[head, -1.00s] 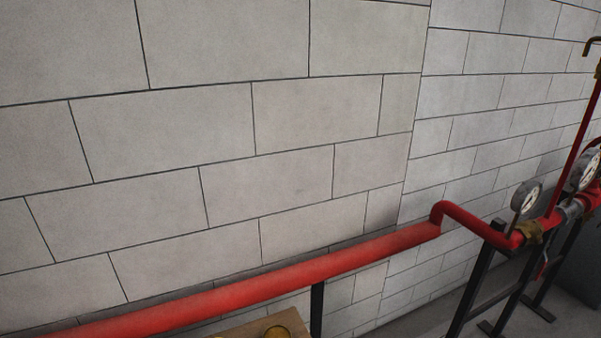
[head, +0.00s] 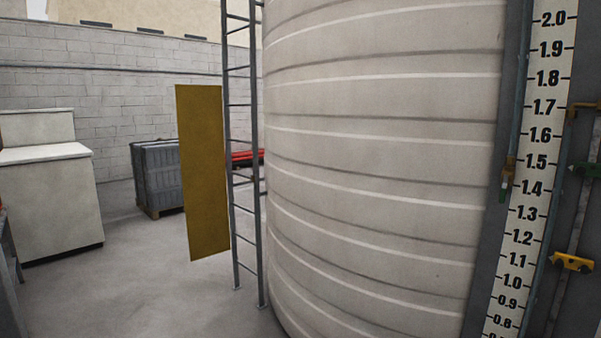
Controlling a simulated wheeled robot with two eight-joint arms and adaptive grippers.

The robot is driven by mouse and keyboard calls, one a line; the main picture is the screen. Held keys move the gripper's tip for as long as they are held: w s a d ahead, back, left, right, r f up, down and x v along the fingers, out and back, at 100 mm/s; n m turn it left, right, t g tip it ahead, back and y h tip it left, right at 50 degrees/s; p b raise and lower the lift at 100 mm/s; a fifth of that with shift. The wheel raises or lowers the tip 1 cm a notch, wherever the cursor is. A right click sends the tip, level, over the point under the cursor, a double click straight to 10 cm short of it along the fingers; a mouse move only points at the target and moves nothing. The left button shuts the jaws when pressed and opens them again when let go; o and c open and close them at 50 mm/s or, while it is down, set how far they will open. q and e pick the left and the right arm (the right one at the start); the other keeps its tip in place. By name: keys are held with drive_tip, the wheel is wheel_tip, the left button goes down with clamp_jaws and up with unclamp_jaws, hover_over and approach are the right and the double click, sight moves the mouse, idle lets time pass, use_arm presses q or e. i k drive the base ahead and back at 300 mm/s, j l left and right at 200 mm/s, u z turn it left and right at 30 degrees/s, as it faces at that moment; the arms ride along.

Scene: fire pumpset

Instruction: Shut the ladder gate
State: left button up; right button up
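The ladder gate appears to be a flat yellow panel (head: 203,172) standing upright at the left side of a grey ladder (head: 241,150). The panel sticks out to the left of the ladder, so the rungs show uncovered. The ladder stands against the left side of a large pale ribbed tank (head: 380,150). The panel's hinge and any latch are too small to tell. Neither of my grippers shows in the head view.
A level scale (head: 537,150) and a yellow-handled valve (head: 571,262) are at the right. A grey crate (head: 159,178) stands behind the panel, and a white cabinet (head: 50,205) is at the left. The floor (head: 140,290) between cabinet and ladder is clear.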

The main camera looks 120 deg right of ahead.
sight(200, 110)
drive_tip(key=z, duration=0.5)
drive_tip(key=l+z, duration=0.1)
drive_tip(key=z, duration=1.4)
drive_tip(key=i+z, duration=0.1)
drive_tip(key=z, duration=0.35)
drive_tip(key=i+z, duration=0.3)
drive_tip(key=i, duration=6.75)
drive_tip(key=i+z, duration=0.35)
drive_tip(key=z, duration=0.15)
drive_tip(key=i+j+z, duration=0.2)
drive_tip(key=z, duration=0.3)
drive_tip(key=i+j+z, duration=0.3)
drive_tip(key=z, duration=2.05)
drive_tip(key=i+l+u, duration=0.5)
drive_tip(key=i+l, duration=0.15)
drive_tip(key=l, duration=0.25)
